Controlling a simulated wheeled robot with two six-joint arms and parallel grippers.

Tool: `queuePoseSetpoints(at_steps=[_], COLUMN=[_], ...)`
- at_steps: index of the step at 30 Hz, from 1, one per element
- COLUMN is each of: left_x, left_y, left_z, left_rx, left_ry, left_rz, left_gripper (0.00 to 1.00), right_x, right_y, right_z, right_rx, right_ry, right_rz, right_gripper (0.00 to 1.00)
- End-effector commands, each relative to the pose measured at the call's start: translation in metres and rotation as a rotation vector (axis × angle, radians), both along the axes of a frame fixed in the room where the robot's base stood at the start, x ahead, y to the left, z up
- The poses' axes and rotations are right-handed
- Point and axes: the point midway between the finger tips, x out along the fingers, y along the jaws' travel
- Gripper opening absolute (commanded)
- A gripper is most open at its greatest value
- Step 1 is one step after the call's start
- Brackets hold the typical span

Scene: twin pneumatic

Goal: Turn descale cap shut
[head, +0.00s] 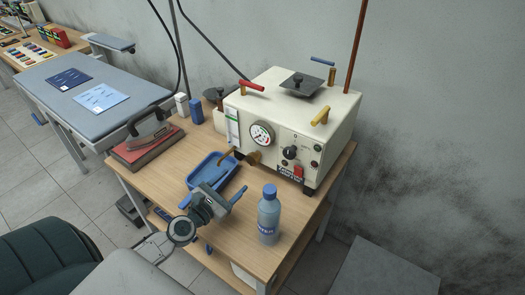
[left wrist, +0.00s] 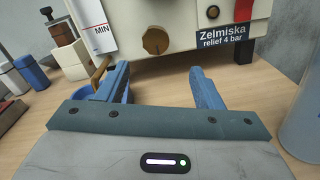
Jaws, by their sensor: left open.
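The descale cap appears to be the round brass knob (head: 254,158) low on the front of the cream machine (head: 280,130). It also shows in the left wrist view (left wrist: 156,41), with a small mark on its face; I cannot tell how far it is turned. My left gripper (head: 229,182) stands in front of the machine, above the table. In the left wrist view its two blue fingers (left wrist: 160,78) are apart with nothing between them. The knob lies beyond the fingertips, roughly centred between them and not touched. My right gripper is not in view.
A water bottle (head: 269,217) stands on the wooden table (head: 240,237) right of my left gripper. A blue tray (head: 206,167) lies to its left, close by. The machine front has a gauge (head: 261,134), a black knob (head: 290,152) and a red switch (head: 298,171).

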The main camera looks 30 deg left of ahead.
Motion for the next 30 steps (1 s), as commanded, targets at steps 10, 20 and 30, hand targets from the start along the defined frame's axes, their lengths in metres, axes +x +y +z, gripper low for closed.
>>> queuePoseSetpoints(at_steps=[10,20,30], left_x=[0.028,0.085,0.109], left_y=[0.003,-0.002,-0.004], left_z=[0.004,0.003,0.0], left_rx=[-0.035,-0.033,-0.031], left_ry=[-0.003,-0.002,0.0], left_rz=[0.018,0.016,0.015], left_gripper=[0.6,0.6,0.6], right_x=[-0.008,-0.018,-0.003], right_y=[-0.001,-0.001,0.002], right_z=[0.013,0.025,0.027], right_rx=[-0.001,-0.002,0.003], right_ry=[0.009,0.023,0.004], right_rz=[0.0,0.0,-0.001], right_gripper=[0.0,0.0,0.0])
